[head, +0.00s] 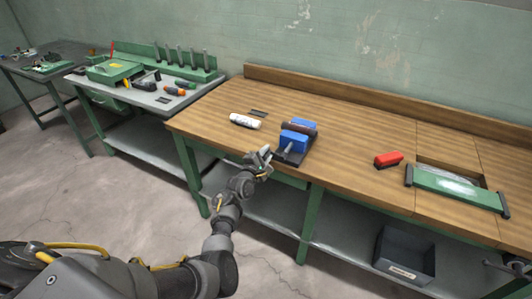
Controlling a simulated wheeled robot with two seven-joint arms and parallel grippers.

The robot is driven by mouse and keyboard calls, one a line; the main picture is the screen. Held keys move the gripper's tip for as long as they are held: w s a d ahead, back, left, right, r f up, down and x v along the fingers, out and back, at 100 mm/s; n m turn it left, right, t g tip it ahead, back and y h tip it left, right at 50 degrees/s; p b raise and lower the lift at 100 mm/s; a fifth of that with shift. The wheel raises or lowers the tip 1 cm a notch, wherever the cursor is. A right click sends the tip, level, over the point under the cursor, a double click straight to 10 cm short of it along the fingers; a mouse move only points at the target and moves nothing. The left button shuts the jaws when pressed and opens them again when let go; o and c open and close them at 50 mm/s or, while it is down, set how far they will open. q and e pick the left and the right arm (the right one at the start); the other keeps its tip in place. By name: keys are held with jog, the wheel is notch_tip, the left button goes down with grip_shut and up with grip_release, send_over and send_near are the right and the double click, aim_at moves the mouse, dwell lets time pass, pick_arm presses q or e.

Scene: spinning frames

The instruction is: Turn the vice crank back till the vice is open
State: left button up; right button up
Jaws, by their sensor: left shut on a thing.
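The blue vice (295,139) stands near the front edge of the wooden workbench, on a dark base. A dark cylindrical piece (299,127) lies across it between blue parts; how wide the jaws stand apart is too small to tell. My left gripper (264,156) is at the front of the vice, at the bench edge, shut on the vice crank. The crank is mostly hidden by the gripper. A dark shape (508,268) at the lower right edge looks like part of my right gripper; its fingers are not clear.
A white bottle-like roll (245,121) and a small dark plate (258,112) lie left of the vice. A red brush-like block (388,159) and a green-framed tray (456,188) are to the right. A grey bin (404,258) sits on the lower shelf. A tool table (150,95) stands left.

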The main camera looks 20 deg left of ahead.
pick_arm(q)
jog(key=shift+w+d, duration=0.1)
jog(key=shift+d, duration=0.35)
jog(key=o, duration=0.7)
jog(key=shift+c, duration=0.2)
jog(key=shift+o, duration=1.3)
jog(key=shift+w+d+f, duration=0.1)
jog(key=shift+w+d, duration=0.05)
jog(key=shift+w, duration=0.15)
jog(key=shift+a, duration=0.25)
jog(key=shift+s+a, duration=0.1)
jog(key=shift+s, duration=0.25)
jog(key=s+p, duration=0.8)
jog(key=s, duration=0.2)
jog(key=shift+s+a+p, duration=0.15)
jog(key=shift+a+p, duration=0.05)
jog(key=shift+p, duration=0.1)
